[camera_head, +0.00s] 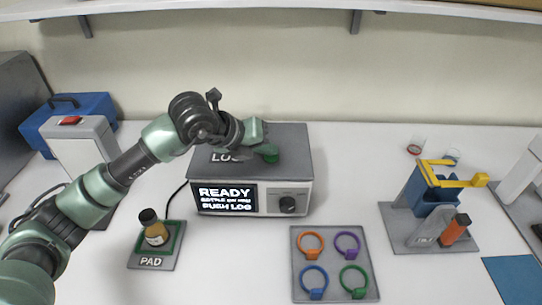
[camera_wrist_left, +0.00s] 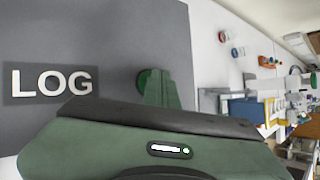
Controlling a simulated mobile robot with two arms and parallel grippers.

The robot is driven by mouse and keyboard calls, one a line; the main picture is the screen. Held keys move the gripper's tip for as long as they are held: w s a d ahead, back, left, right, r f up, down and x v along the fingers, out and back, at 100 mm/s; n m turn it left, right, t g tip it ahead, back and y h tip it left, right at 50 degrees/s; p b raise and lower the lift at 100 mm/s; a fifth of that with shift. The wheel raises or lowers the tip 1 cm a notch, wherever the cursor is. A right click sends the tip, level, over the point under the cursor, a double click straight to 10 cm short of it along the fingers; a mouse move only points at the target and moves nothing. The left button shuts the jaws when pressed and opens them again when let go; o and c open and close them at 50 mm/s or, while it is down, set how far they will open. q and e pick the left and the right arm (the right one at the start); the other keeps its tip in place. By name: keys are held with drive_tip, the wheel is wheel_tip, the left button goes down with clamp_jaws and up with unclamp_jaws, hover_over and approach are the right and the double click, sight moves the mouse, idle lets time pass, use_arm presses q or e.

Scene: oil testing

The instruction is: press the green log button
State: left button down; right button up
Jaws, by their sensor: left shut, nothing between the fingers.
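The green log button (camera_head: 271,158) sits on the grey top of the tester box (camera_head: 290,140), beside the LOG label (camera_head: 225,157). My left gripper (camera_head: 264,148) is shut and empty, with its fingertips right at the button and partly covering it. In the left wrist view the round green button (camera_wrist_left: 144,80) shows behind the finger, with the LOG label (camera_wrist_left: 52,80) to its left. I cannot tell whether the fingertips touch the button. The box's screen (camera_head: 226,198) reads READY, with PUSH LOG on its bottom line. My right gripper is not in view.
An amber bottle with a black cap (camera_head: 155,229) stands on the PAD (camera_head: 152,262) at the left. A tray with coloured rings (camera_head: 333,276) lies in front of the box. A blue and yellow stand (camera_head: 433,190) is at the right. A shelf (camera_head: 230,7) runs overhead.

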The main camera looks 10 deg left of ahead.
sight(268, 158)
use_arm(q)
drive_tip(key=shift+f, duration=0.2)
drive_tip(key=shift+r, duration=0.15)
idle(0.3)
drive_tip(key=shift+r, duration=0.75)
drive_tip(key=shift+r, duration=0.1)
drive_tip(key=shift+r+p, duration=1.5)
drive_tip(key=shift+r, duration=0.95)
drive_tip(key=shift+f, duration=0.1)
